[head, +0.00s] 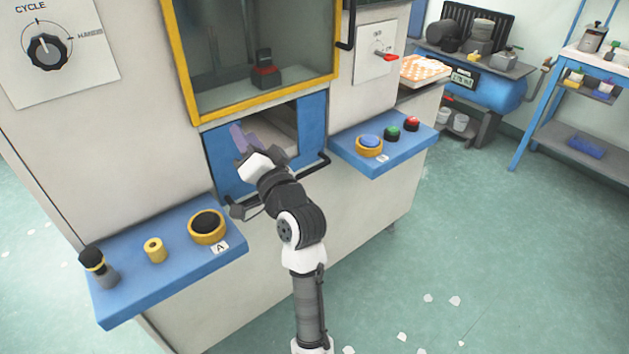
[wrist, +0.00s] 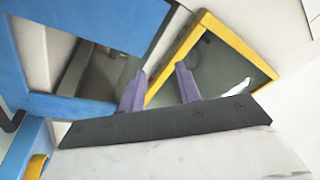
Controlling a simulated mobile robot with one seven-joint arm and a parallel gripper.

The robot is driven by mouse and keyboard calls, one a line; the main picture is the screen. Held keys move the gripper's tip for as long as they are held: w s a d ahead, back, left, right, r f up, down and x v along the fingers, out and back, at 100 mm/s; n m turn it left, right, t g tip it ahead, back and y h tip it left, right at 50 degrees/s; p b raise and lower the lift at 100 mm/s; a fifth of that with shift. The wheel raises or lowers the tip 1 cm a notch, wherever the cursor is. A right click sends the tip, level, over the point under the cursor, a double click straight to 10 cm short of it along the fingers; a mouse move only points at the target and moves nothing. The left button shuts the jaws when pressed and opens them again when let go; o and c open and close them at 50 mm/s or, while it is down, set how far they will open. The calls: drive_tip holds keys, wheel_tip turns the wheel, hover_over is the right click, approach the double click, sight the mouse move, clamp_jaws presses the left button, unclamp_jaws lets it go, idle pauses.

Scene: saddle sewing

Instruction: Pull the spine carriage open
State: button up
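The spine carriage appears to be the blue-framed front (head: 312,125) low in the machine, below the yellow-framed window. A black bar handle (head: 321,164) runs across its front, with its middle hidden behind my arm. In the wrist view the blue frame (wrist: 60,105) fills the left side, and a black handle piece (wrist: 12,122) shows at the left edge. My gripper (head: 240,138) has purple fingers and is at the opening in the blue frame, above the handle. In the wrist view my gripper (wrist: 160,80) has its fingers apart with nothing between them. It is not on the handle.
The yellow-framed window (head: 262,108) is just above my gripper. Blue shelves with buttons jut out at left (head: 165,260) and right (head: 385,145). The floor (head: 500,240) at right is open apart from scattered white scraps.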

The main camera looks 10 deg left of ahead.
drive_tip(key=w+d+f+m+g+h+p, duration=0.25)
drive_tip(key=d+f+m+g, duration=0.35)
drive_tip(key=d+f, duration=0.95)
drive_tip(key=shift+m+t+h, duration=0.25)
drive_tip(key=shift+m+t, duration=0.45)
drive_tip(key=x, duration=0.5)
drive_tip(key=p+x, duration=0.1)
drive_tip(key=x, duration=0.3)
drive_tip(key=s+x, duration=0.1)
drive_tip(key=x, duration=0.4)
drive_tip(key=shift+w+a+f+p, duration=0.2)
drive_tip(key=shift+a+f+p, duration=0.25)
drive_tip(key=shift+a, duration=0.2)
clamp_jaws()
